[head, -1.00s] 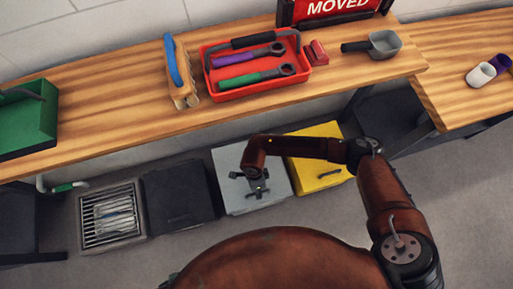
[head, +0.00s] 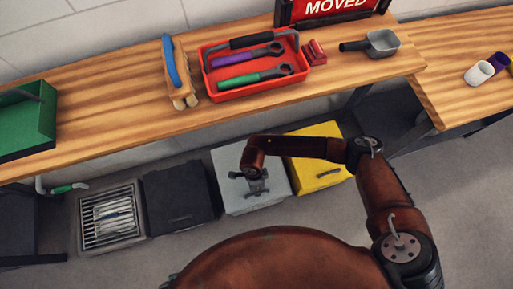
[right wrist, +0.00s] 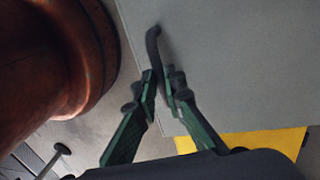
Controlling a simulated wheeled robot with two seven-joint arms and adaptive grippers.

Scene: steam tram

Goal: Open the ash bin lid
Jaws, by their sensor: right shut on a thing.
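The grey bin (head: 228,196) stands on the floor under the bench, its light grey lid looking flat and shut. My right gripper (head: 258,186) is low over this lid. In the right wrist view, my right gripper (right wrist: 160,84) is shut on a dark bar handle (right wrist: 153,42) on the grey lid (right wrist: 225,60). The fingers hide the handle's near end. No label on any bin is readable, so I cannot tell by a label which is the ash bin. My left gripper is not in view.
A black bin (head: 180,198) stands left of the grey one, a yellow bin (head: 312,176) right of it. A floor grate (head: 108,236) lies further left. The wooden bench (head: 130,118) overhangs behind, carrying a red tool tray (head: 262,92).

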